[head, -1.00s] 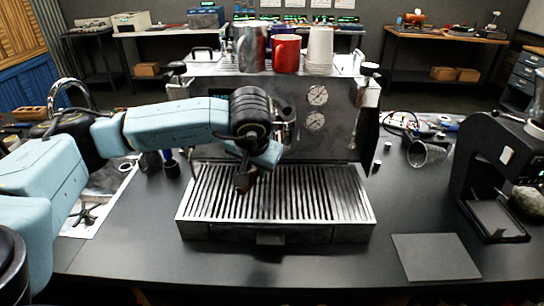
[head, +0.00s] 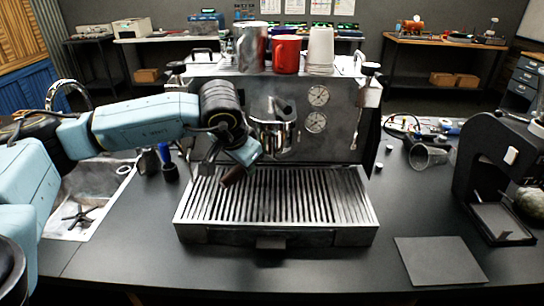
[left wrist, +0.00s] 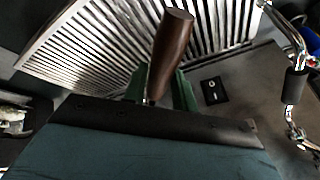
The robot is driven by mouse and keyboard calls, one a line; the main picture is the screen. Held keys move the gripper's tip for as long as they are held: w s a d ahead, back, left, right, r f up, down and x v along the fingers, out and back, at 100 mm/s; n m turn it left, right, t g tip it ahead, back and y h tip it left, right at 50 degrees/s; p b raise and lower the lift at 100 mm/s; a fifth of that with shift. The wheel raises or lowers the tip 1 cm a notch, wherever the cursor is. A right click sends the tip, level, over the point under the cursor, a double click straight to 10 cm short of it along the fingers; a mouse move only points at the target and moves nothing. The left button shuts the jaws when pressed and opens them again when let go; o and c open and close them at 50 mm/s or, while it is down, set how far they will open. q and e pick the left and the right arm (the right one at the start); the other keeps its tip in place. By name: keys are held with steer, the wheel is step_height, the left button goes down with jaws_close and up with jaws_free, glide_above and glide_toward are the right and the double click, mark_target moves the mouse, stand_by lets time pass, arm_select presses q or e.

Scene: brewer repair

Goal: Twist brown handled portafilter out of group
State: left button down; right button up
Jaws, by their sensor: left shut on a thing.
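The espresso machine (head: 335,130) stands in the middle of the head view, with its chrome group (head: 272,132) on the front above the slatted drip tray (head: 300,205). My left gripper (head: 236,168) is left of and below the group, over the drip tray's back left part. It is shut on the brown portafilter handle (head: 231,177), whose end sticks out low and tilted. In the left wrist view the handle (left wrist: 172,45) stands up between the green fingers. My gripper hides the handle's inner end, so I cannot tell whether the portafilter is seated in the group. My right gripper is out of view.
A steel pitcher (head: 250,47), red mug (head: 286,54) and paper cups (head: 320,50) stand on the machine. A black grinder (head: 495,180) is at the right, with a flat dark mat (head: 440,262) in front.

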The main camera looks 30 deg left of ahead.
arm_select(q)
steer(key=shift+w+a+r+p, duration=0.1)
steer(key=shift+p, duration=0.25)
stand_by(0.4)
steer(key=shift+b, duration=0.3)
stand_by(1.1)
steer(key=shift+f+b, duration=0.45)
stand_by(1.6)
steer(key=shift+f+b, duration=0.8)
steer(key=shift+b, duration=0.4)
stand_by(1.3)
stand_by(1.3)
